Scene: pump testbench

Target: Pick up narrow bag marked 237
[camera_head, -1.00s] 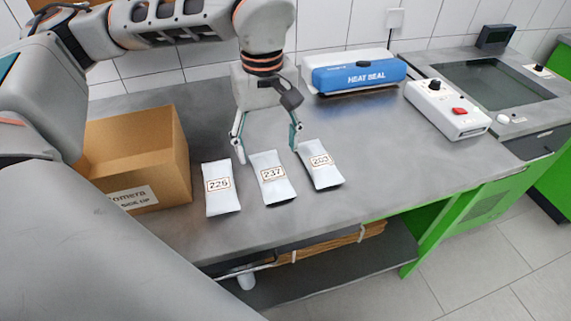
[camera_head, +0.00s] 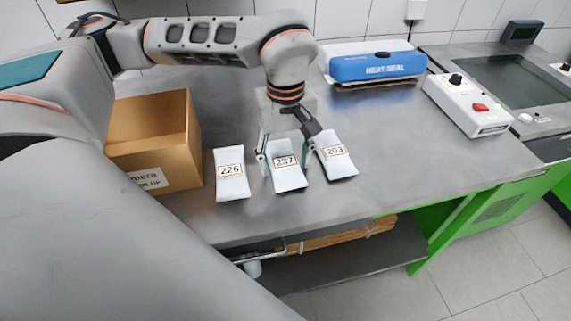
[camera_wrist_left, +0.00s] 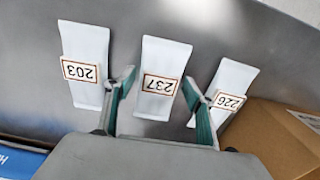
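The narrow white bag marked 237 (camera_head: 288,178) lies on the grey bench between two similar bags. The bag marked 226 (camera_head: 231,186) is to its left and the bag marked 203 (camera_head: 338,165) to its right. My left gripper (camera_head: 286,168) is above bag 237 with its fingers apart, one on each side of the bag. In the left wrist view, bag 237 (camera_wrist_left: 162,60) lies between the open fingers (camera_wrist_left: 158,95), with a gap on both sides. The fingertips reach into the spaces beside bags 203 and 226. My right gripper is out of view.
An open cardboard box (camera_head: 188,150) stands left of the bags. A blue heat sealer (camera_head: 375,67) is at the back, with a white control box (camera_head: 468,105) to its right. The bench right of the bags is clear.

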